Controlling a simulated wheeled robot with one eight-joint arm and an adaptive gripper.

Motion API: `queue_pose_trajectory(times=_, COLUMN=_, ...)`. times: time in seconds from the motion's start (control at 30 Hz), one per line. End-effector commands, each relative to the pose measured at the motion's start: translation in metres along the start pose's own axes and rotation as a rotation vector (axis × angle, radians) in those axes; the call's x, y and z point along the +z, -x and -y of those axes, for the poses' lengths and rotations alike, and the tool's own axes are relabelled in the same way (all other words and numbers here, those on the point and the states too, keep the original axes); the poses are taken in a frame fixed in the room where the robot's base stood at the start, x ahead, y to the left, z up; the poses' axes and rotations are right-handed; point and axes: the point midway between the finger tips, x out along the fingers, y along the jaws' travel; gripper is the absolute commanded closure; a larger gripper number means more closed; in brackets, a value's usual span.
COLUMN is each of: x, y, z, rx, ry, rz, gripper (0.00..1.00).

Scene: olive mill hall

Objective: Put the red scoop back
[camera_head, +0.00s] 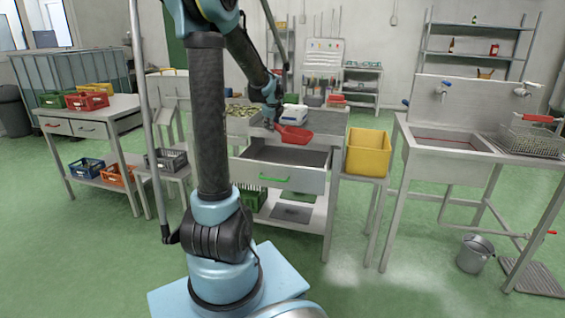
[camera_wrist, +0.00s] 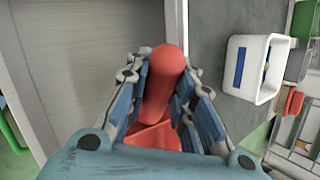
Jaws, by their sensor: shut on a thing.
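The red scoop (camera_head: 295,134) is in my gripper (camera_head: 271,117) above the middle bench, over the open drawer. In the wrist view my gripper (camera_wrist: 162,78) is shut around the scoop's red handle (camera_wrist: 168,62), with blue-padded fingers on both sides. The scoop's bowl (camera_wrist: 152,136) is partly hidden by the gripper. The drawer (camera_head: 302,181) is pulled out and its visible interior looks empty. Its green handle (camera_head: 275,179) is on the front, and the drawer floor (camera_wrist: 80,50) fills the left of the wrist view.
A white box-like device (camera_head: 294,113) stands on the bench behind the scoop, with a white container (camera_wrist: 237,72) at right in the wrist view. A yellow crate (camera_head: 368,152) is right of the drawer. A sink (camera_head: 448,142) stands farther right. Green floor is free in front.

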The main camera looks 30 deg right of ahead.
Motion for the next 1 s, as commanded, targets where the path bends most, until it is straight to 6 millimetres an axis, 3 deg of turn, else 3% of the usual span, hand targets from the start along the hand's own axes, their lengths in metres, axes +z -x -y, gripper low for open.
queue_pose_trajectory(times=0.6, x=-0.037, y=-0.093, z=-0.056, rx=0.0, ry=0.002, rz=0.001, gripper=1.0)
queue_pose_trajectory(times=0.83, x=-0.042, y=-0.107, z=-0.065, rx=0.001, ry=0.002, rz=0.001, gripper=1.0)
queue_pose_trajectory(times=1.0, x=-0.037, y=-0.113, z=-0.058, rx=0.001, ry=0.003, rz=0.001, gripper=1.0)
